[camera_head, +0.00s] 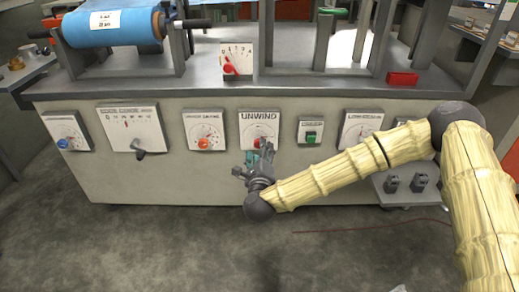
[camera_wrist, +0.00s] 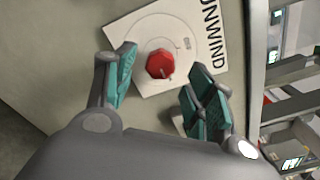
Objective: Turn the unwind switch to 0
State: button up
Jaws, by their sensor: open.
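The unwind switch is a red knob (camera_wrist: 160,64) on a white square dial plate (camera_wrist: 150,25) marked UNWIND. In the head view the plate (camera_head: 248,122) is on the middle of the cabinet front, and the red knob (camera_head: 257,143) shows just above my gripper (camera_head: 257,162). In the wrist view my gripper (camera_wrist: 165,90) is open, with one teal-padded finger left of the knob and the other to the lower right. Gaps show between both fingers and the knob, so it is not gripped. The dial's numbers are too small to read.
Other panels flank it: an orange-knob dial (camera_head: 203,125) to the left and a green-button box (camera_head: 310,130) to the right. A small red-knob gauge (camera_head: 237,62) stands above on the counter edge. A red block (camera_head: 402,79) lies on the counter. The floor below is mostly clear.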

jog(key=shift+w+b, duration=0.45)
jog(key=shift+w, duration=1.45)
jog(key=c, duration=1)
